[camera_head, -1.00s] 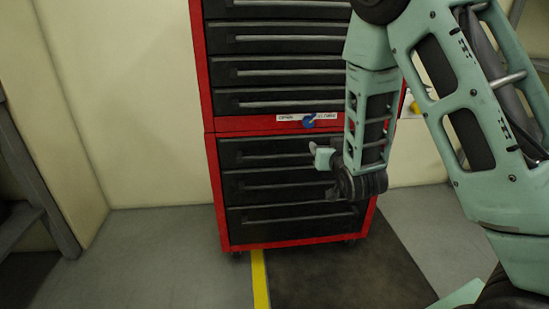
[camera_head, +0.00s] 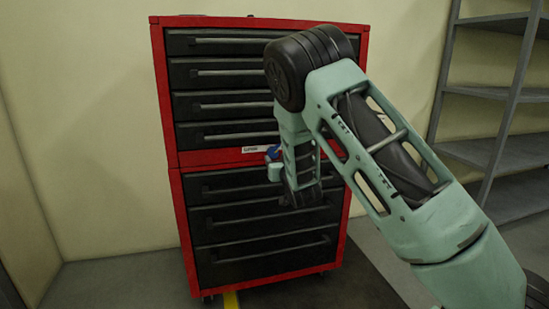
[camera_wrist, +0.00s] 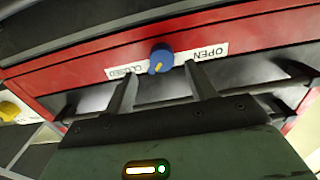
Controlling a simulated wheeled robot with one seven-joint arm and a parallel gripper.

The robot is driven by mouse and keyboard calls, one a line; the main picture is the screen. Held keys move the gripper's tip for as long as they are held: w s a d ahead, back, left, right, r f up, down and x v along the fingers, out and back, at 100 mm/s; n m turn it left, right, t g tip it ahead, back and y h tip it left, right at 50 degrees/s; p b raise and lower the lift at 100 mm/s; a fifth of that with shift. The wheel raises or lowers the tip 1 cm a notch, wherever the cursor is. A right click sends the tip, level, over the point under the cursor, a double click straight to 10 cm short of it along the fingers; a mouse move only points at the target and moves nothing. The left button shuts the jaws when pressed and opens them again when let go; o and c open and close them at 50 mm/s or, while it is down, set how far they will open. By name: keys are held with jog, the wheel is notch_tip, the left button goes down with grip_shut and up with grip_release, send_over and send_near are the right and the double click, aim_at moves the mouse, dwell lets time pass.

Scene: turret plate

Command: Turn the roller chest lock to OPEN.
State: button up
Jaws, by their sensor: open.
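In the wrist view the OPEN label (camera_wrist: 208,50) is right of the knob and the CLOSED label (camera_wrist: 126,70) is left. In the head view the knob (camera_head: 272,153) is partly hidden by my gripper (camera_head: 274,166).
Black drawers with long handles (camera_head: 265,246) lie above and below the red strip. A grey shelf unit (camera_head: 500,120) stands at the right. A yellow object (camera_wrist: 10,110) shows at the wrist view's left edge. Floor is clear left of the chest.

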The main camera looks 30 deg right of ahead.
aim_at(274, 154)
jog(key=x, duration=0.4)
jog(key=shift+a, duration=0.1)
jog(key=shift+a, duration=0.1)
jog(key=c, duration=1)
